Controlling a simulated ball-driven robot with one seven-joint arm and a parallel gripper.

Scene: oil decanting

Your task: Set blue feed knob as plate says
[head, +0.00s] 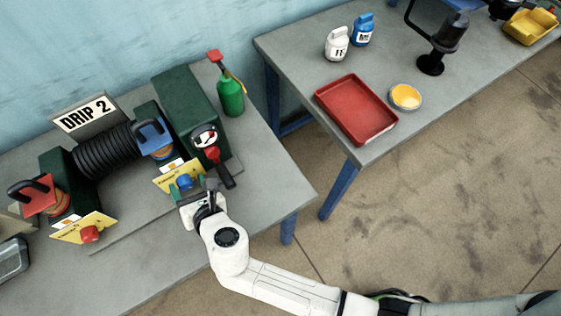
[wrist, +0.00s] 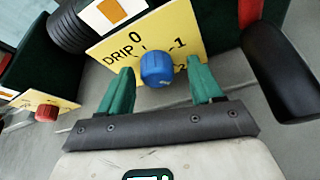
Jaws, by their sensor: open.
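The blue feed knob (wrist: 156,69) sits on a yellow dial plate (wrist: 184,27) marked DRIP, 0 and -1, with another mark partly hidden by a finger. In the head view the blue knob (head: 183,182) is at the machine's front right. My gripper (wrist: 158,88) is open, with green fingers on either side of the knob; I cannot tell if they touch it. The knob's pointer mark is not clear. The grey plate reading "DRIP 2" (head: 86,116) stands behind the black coil at the left.
A red knob (head: 90,234) with its own yellow plate is at the left. A red tray (head: 357,108) lies on the second table.

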